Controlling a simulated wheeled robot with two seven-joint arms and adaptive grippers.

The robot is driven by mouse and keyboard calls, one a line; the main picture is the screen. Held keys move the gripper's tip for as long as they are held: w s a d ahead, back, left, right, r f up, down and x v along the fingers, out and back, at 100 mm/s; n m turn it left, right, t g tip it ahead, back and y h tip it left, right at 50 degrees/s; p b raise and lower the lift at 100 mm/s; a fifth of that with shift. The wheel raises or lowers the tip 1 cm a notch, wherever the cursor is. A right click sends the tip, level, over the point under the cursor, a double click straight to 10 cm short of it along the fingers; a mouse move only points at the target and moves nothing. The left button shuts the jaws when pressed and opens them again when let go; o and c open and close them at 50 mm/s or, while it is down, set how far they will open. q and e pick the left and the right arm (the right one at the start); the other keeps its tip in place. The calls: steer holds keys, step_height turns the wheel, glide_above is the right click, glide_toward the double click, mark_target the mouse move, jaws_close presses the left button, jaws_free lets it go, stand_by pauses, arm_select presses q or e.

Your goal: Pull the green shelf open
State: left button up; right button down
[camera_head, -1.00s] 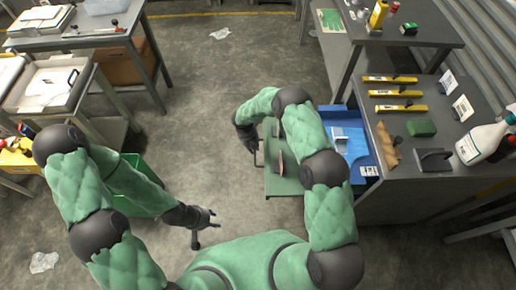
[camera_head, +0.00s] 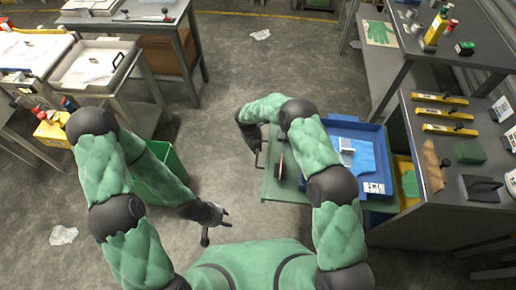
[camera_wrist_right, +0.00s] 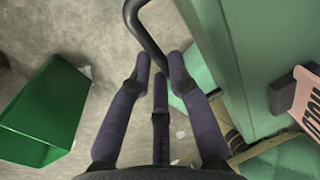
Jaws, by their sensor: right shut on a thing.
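The green shelf (camera_head: 270,181) is a pull-out drawer standing well out to the left of the grey cabinet on the right. Its dark bar handle (camera_head: 258,157) is on its left end; the bar also shows in the right wrist view (camera_wrist_right: 146,30). My right gripper (camera_head: 255,147) is shut on the handle; in the right wrist view its fingertips (camera_wrist_right: 160,62) are close together at the bar, with the green shelf front (camera_wrist_right: 240,60) at right. My right arm hides part of the shelf. My left gripper (camera_head: 219,224) is open and empty above the floor.
On the shelf are a blue tray (camera_head: 381,150) holding blue cloth, and a yellow tray (camera_head: 405,172) with a green glove, nearer the cabinet (camera_head: 410,222). A green bin (camera_head: 165,160) stands by my left arm. The floor between bin and shelf is clear.

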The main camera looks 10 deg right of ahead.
steer(key=c, duration=1.1)
jaws_free()
steer(key=shift+c, duration=0.2)
steer(key=shift+r, duration=0.1)
step_height(320, 180, up, 12)
steer(key=a, duration=0.2)
steer(key=shift+w, duration=0.3)
steer(key=shift+f, duration=0.2)
